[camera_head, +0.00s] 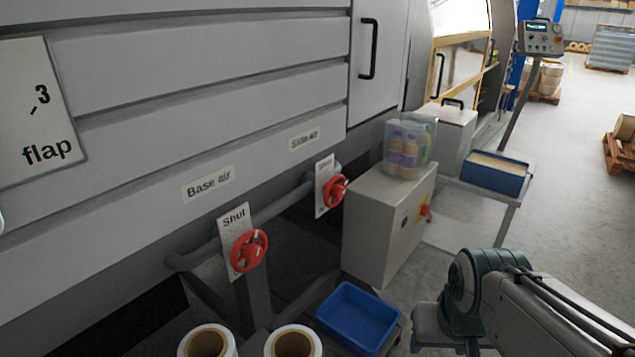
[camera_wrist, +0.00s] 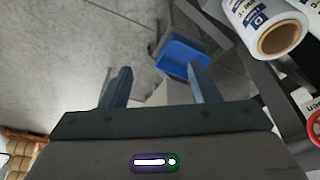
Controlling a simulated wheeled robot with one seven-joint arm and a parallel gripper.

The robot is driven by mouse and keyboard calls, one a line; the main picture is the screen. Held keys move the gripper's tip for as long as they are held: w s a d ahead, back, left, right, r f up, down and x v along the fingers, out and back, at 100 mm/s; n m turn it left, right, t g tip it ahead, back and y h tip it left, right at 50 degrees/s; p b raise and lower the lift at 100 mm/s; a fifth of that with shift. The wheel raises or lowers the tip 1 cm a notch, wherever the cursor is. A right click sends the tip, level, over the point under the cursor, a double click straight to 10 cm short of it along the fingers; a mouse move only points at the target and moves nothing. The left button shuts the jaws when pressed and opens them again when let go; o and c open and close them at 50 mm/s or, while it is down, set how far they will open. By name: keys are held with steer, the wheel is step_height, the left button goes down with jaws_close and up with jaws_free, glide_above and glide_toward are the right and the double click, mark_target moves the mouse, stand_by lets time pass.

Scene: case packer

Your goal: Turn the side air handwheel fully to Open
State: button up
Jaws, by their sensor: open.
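The side air handwheel (camera_head: 335,190) is a red wheel on a pipe below the label "Side air" (camera_head: 304,139). A white placard (camera_head: 321,180) stands behind it, its text too small to read. A second red handwheel (camera_head: 249,250) sits nearer, below the label "Base air" (camera_head: 208,184), with a placard reading "Shut" (camera_head: 235,216). In the wrist view my gripper (camera_wrist: 160,88) is open, with nothing between its two fingers. It is apart from both wheels. Part of a red wheel (camera_wrist: 315,125) shows at that view's right edge; I cannot tell which wheel it is.
A grey cabinet (camera_head: 378,228) with bagged bottles (camera_head: 408,148) on top stands right of the side air wheel. A blue tray (camera_head: 356,317) and two rolls (camera_head: 207,343) are low in front. Open floor (camera_head: 575,190) lies to the right.

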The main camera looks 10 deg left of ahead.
mark_target(342, 194)
steer(key=w+d+r+n+t+b, duration=0.3)
steer(key=w+n+t+b, duration=0.3)
steer(key=w, duration=0.8)
steer(key=w+d+r+n+t+b, duration=0.25)
steer(key=w+n+t+b, duration=0.45)
steer(key=w, duration=0.7)
steer(key=w+a+r+n+t+y+b, duration=0.15)
steer(key=w+a+n+y, duration=0.35)
steer(key=n, duration=0.6)
steer(key=a+f+n+g+y+b, duration=0.4)
steer(key=f+n+g+y+b, duration=0.45)
steer(key=n, duration=0.75)
steer(key=shift+t+y, duration=0.4)
steer(key=shift+y, duration=0.45)
steer(key=x, duration=0.4)
steer(key=r+p+x, duration=0.1)
steer(key=x, duration=0.4)
steer(key=p+x, duration=0.1)
steer(key=x, duration=0.3)
steer(key=shift+w+a+r, duration=0.2)
steer(key=shift+a+r, duration=0.05)
steer(key=shift+r, duration=0.05)
steer(key=c, duration=1)
